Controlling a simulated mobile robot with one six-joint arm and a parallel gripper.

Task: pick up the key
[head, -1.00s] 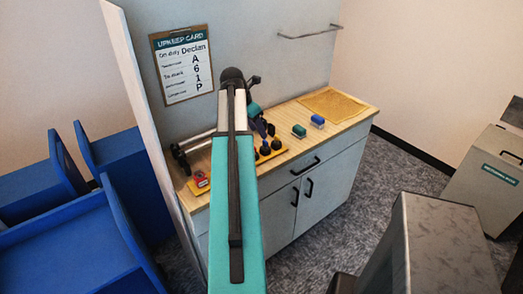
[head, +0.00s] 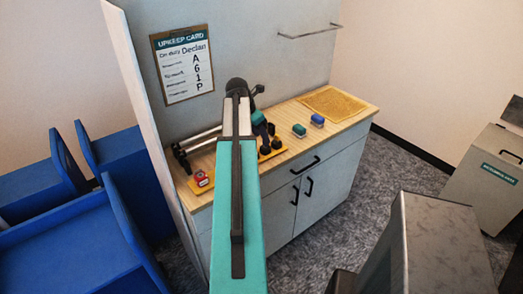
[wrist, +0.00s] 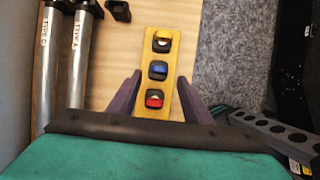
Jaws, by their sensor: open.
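Three dark knob-like pieces stand in a row on a yellow holder (wrist: 155,53), best seen in the wrist view. No piece appears gripped. In the head view the dark pieces (head: 265,149) show just right of my arm, which partly hides the holder.
Metal rollers (wrist: 46,65) lie along the wall, left of the holder. A red item (head: 201,178) on a yellow base sits at the counter's left end. A green block (head: 299,130) and a blue block (head: 317,120) stand to the right, before a tan mat (head: 335,102).

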